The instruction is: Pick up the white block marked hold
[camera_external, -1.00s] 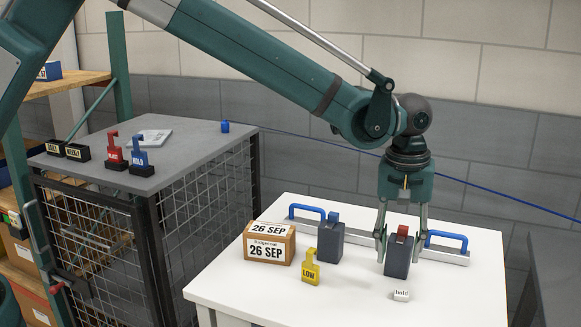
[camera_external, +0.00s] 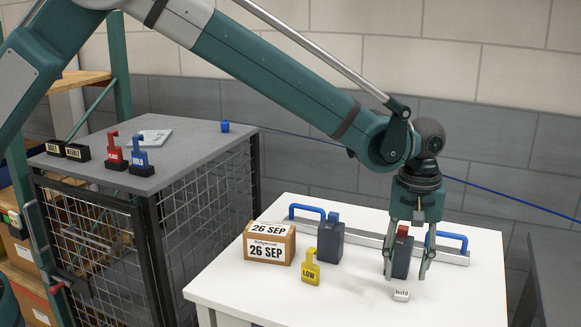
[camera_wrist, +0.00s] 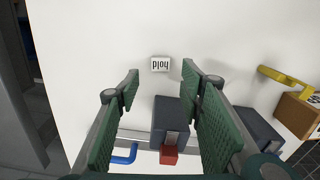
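The small white block marked "hold" (camera_external: 401,295) lies on the white table near its front right. It also shows in the wrist view (camera_wrist: 160,64), upside down, beyond my fingertips and roughly centred between them. My gripper (camera_external: 405,278) is open and points down, just above and behind the block in the external view. Its fingers (camera_wrist: 160,85) are spread wide in the wrist view with nothing between the tips. A dark grey block with a red top (camera_external: 402,258) stands behind the fingers, partly hidden by them.
Another dark block with a blue top (camera_external: 331,242) stands to the left. A yellow LOW tag (camera_external: 310,267) and a date box (camera_external: 269,244) are further left. A rail with blue handles (camera_external: 452,257) runs behind. The table front is clear.

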